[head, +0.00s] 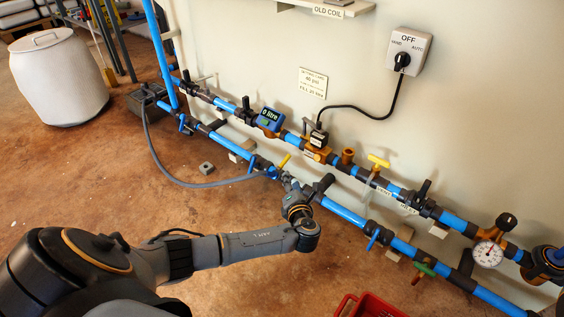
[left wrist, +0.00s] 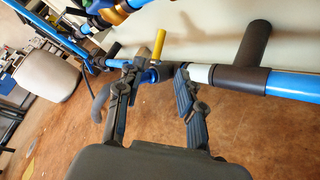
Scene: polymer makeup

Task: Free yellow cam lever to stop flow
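A yellow lever (head: 284,161) sticks up at a blue fitting (head: 273,172) on the lower pipe run, where a grey hose ends. In the left wrist view the yellow lever (left wrist: 159,44) stands upright just beyond the fingers. My left gripper (head: 287,182) is at this fitting, just below and right of the lever in the head view. In the left wrist view its fingers (left wrist: 157,78) are spread, with the fitting's blue part between or behind them. I cannot tell whether they touch it. My right gripper is in neither view.
Two blue pipe runs with black fittings follow the wall. The upper one carries a yellow-handled valve (head: 378,161) and a blue meter (head: 269,119). A pressure gauge (head: 487,254) is at right. A red crate (head: 345,302) stands at the bottom. The floor at left is mostly clear.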

